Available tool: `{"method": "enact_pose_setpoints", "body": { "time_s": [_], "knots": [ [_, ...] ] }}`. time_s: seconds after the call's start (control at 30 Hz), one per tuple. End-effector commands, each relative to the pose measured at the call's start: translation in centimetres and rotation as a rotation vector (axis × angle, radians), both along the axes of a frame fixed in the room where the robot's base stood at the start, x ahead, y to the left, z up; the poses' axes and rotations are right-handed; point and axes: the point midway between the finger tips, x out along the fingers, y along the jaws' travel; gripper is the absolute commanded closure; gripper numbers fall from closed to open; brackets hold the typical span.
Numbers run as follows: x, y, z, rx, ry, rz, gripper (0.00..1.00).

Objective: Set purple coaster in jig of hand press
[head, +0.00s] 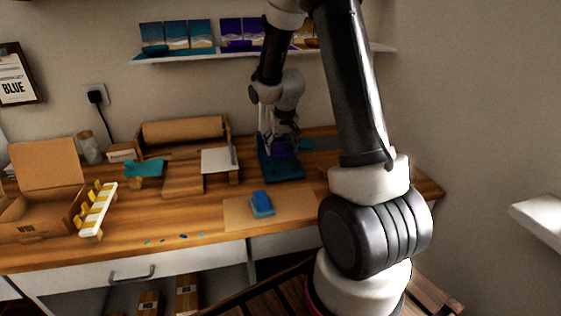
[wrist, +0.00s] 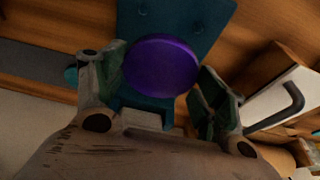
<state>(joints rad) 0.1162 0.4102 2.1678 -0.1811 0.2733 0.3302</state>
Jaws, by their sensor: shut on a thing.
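The purple coaster (wrist: 160,66) is a round disc held between the fingers of my gripper (wrist: 158,88) in the wrist view. In the head view, my gripper (head: 279,142) is over the teal hand press at the back right of the table, and a bit of the purple coaster (head: 280,150) shows below the fingers. The teal base of the hand press (head: 285,173) also shows behind the coaster in the wrist view (wrist: 178,22). The coaster overlaps the press in both views; I cannot tell whether it touches the jig, which is hidden.
A white board (head: 218,160) on a wooden stand is left of the press. A blue block (head: 262,203) sits on a brown sheet in front. A paper roll (head: 183,130), a white rack (head: 97,208) and a cardboard box (head: 40,215) stand further left. A shelf (head: 200,55) hangs above.

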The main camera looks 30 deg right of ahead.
Motion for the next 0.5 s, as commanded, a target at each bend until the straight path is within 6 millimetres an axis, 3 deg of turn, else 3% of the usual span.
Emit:
{"method": "enact_pose_setpoints", "body": {
  "time_s": [0.33,0.5],
  "knots": [
    [-0.1,-0.1,-4.4,-0.003,0.002,-0.001,0.53],
    [0.0,0.0,-5.5,0.000,-0.001,-0.001,0.53]
  ]
}}
